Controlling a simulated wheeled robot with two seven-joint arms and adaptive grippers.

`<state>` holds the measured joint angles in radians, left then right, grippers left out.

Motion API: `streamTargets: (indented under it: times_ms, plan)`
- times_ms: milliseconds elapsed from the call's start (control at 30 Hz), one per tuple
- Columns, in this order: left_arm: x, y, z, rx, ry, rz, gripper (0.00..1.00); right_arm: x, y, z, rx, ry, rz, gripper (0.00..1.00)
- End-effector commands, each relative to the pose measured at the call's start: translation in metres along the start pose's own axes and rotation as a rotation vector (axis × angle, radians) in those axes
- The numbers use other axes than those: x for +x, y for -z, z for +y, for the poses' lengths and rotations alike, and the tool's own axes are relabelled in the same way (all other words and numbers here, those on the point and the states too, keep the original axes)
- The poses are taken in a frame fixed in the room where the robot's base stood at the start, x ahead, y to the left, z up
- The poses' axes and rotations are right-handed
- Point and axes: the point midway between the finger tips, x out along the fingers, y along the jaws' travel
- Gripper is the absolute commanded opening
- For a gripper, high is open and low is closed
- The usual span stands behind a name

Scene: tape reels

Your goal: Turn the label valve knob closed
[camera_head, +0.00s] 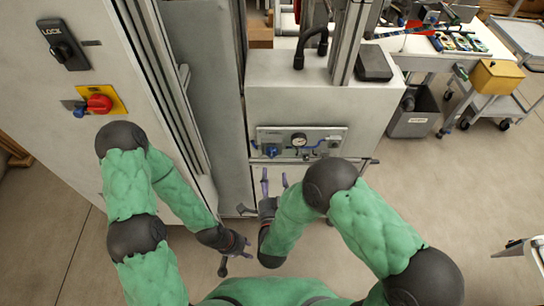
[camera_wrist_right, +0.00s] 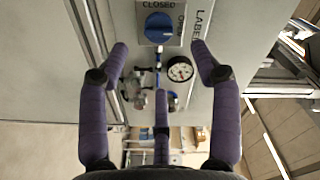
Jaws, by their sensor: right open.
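The label valve's blue knob (camera_head: 271,150) is at the left end of a grey panel on the front of the white machine. In the right wrist view the blue knob (camera_wrist_right: 158,28) shows close, with "CLOSED" above it and "OPEN" to its right. Its pointing direction is hard to tell. My right gripper (camera_head: 275,184) is just below the panel, its purple fingers pointing up at it. In its wrist view the right gripper (camera_wrist_right: 160,65) is open and empty, with the knob beyond and apart from the fingertips. My left gripper (camera_head: 236,258) hangs lower, open and empty, away from the panel.
A pressure gauge (camera_head: 299,140) and blue tubing sit right of the knob. A red rotary switch (camera_head: 98,103) and a black LOCK handle (camera_head: 63,46) are on the left cabinet. A grey bin (camera_head: 412,112) and a cart stand at right.

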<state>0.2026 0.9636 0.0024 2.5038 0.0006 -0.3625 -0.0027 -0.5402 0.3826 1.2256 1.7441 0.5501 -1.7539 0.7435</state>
Motion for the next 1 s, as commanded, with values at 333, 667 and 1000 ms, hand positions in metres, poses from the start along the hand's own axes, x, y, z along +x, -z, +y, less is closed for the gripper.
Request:
streamTargets:
  times_ms: [333,667,1000]
  plan:
    - [0.015,0.001,-0.005,0.000,0.000,0.000,0.40,0.062,0.000,0.003,0.000,-0.002,0.002,0.64]
    - [0.019,0.001,-0.007,0.000,0.000,0.000,0.40,0.087,-0.001,0.002,-0.002,-0.002,-0.002,0.64]
    - [0.019,0.001,-0.007,0.000,0.000,0.001,0.40,0.088,0.000,0.001,-0.002,-0.002,-0.002,0.44]
